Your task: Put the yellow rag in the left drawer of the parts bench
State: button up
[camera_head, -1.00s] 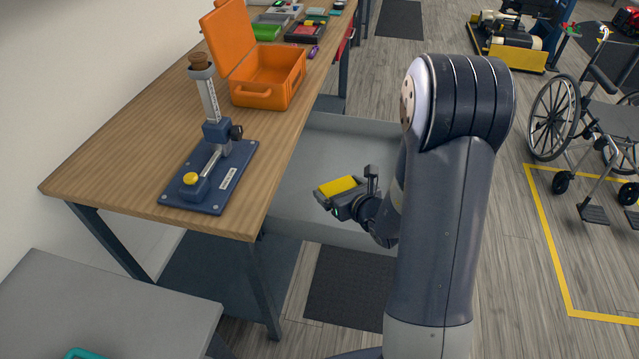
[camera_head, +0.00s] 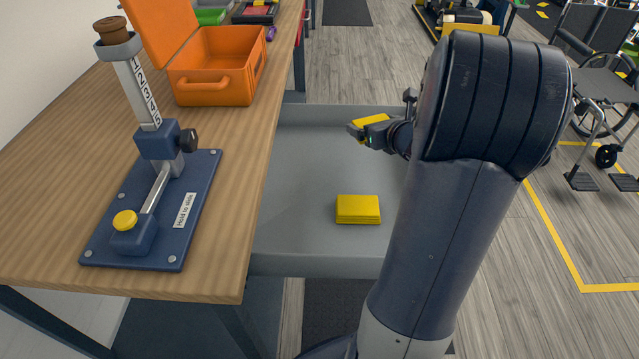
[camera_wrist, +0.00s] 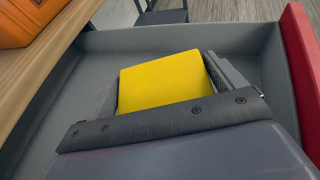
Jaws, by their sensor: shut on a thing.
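The parts bench (camera_head: 235,180) has a wide grey drawer (camera_head: 300,185) pulled open at its near end. My gripper (camera_head: 361,130) is over the far part of this drawer, shut on a yellow folded rag (camera_head: 372,120). In the wrist view the held rag (camera_wrist: 165,82) sits between the dark fingers, with the drawer's grey floor and walls around it. A second yellow folded piece (camera_head: 358,209) lies flat on the drawer floor, nearer the front in the head view. The drawer's red front (camera_wrist: 302,65) shows in the wrist view. My arm hides the drawer's right side.
On the bench top stand a blue stand with a scale post (camera_head: 150,210) and an open orange case (camera_head: 215,85). A wheelchair (camera_head: 600,90) stands at the right beyond my arm. The floor between (camera_head: 380,65) is clear.

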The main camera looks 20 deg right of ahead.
aim_at(369, 164)
notch_tip(369, 164, down, 10)
jog(key=b, duration=0.3)
jog(key=shift+d, duration=0.1)
jog(key=shift+f+b, duration=0.15)
jog(key=shift+b, duration=0.2)
jog(key=o, duration=0.7)
jog(key=shift+r+p, duration=0.3)
jog(key=shift+r, duration=0.05)
jog(key=p+v, duration=0.2)
jog(key=v, duration=1)
jog(key=shift+f, duration=0.15)
